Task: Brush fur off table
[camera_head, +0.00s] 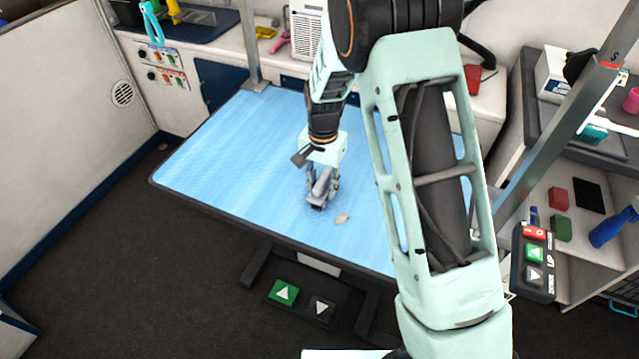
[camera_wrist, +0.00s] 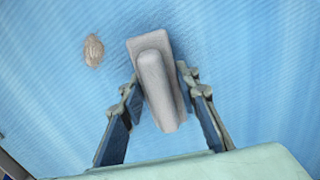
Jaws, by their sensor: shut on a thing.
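The grooming table (camera_head: 230,140) has a blue top with a dark edge. My gripper (camera_head: 322,183) is low over the middle of the table, near its front edge. It is shut on a grey brush (camera_head: 317,197), which also shows in the wrist view (camera_wrist: 152,75) between my two fingers (camera_wrist: 155,95). The brush's block is at or close to the tabletop; I cannot tell if it touches. A small beige fur clump (camera_head: 342,218) lies on the table just right of the brush. In the wrist view the clump (camera_wrist: 93,51) is left of the brush, apart from it.
A grooming post (camera_head: 250,45) stands at the table's back edge. A counter with several items (camera_head: 278,42) lies behind. Shelves with a blue spray bottle (camera_head: 610,228) and a hanging control box (camera_head: 534,262) are at the right. Foot pedals (camera_head: 300,301) sit below the front edge. The table's left half is clear.

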